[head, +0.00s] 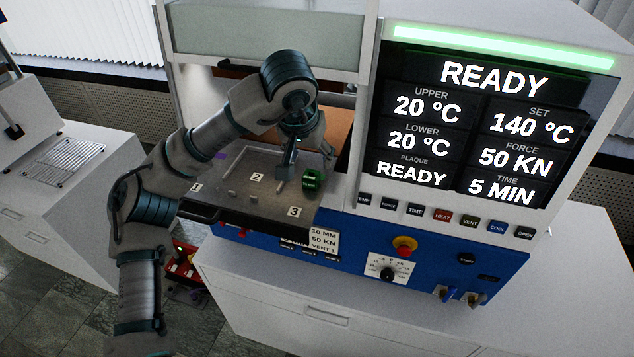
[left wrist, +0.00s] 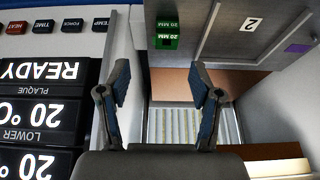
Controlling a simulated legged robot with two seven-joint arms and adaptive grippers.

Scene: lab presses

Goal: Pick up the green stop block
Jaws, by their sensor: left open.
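The green stop block (head: 313,179) sits at the right side of the grey metal tray plate (head: 245,200), near the label 3. In the left wrist view the block (left wrist: 167,36) is marked 20 MM and lies just beyond the gap between the fingertips. My left gripper (head: 290,168) reaches in over the plate, close beside the block at its left in the head view. Its two fingers (left wrist: 159,76) are spread apart with nothing between them. My right gripper is in neither view.
The press control panel (head: 470,125) stands right of the block, with a READY screen. A button row (head: 440,215) runs below it. The press frame (head: 265,30) stands above and behind the plate. A purple piece (left wrist: 298,47) lies at the plate's far side.

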